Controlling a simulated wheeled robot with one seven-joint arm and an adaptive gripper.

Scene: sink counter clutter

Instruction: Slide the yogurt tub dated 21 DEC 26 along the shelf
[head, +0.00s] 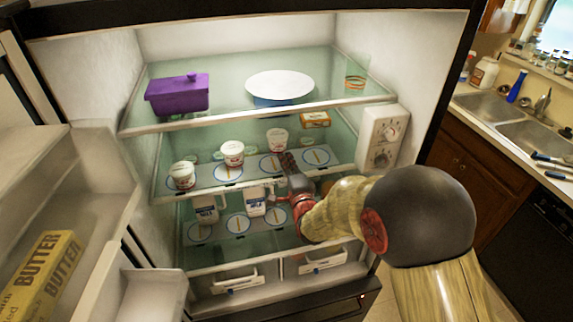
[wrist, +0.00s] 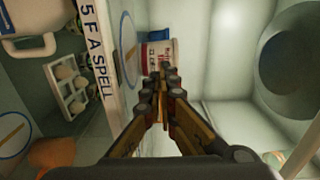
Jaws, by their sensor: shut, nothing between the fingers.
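Three white yogurt tubs with red print stand on the middle fridge shelf: a left tub (head: 182,176), a middle tub (head: 232,153) and a right, rearmost tub (head: 277,140). Their dates are too small to read in the head view. My gripper (head: 287,160) reaches in over this shelf, its tips just in front of the right tub. In the wrist view my gripper (wrist: 165,78) has its fingers together and empty. A tub (wrist: 159,50) lies just beyond the tips, partly hidden by them; its date is not legible. I cannot tell whether they touch.
The shelf (head: 225,184) carries round blue-edged place markers. A small orange box (head: 315,119) stands at its back right, near the control panel (head: 383,140). The upper shelf holds a purple dish (head: 178,94) and a covered bowl (head: 279,88). White jugs (head: 255,201) stand below.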

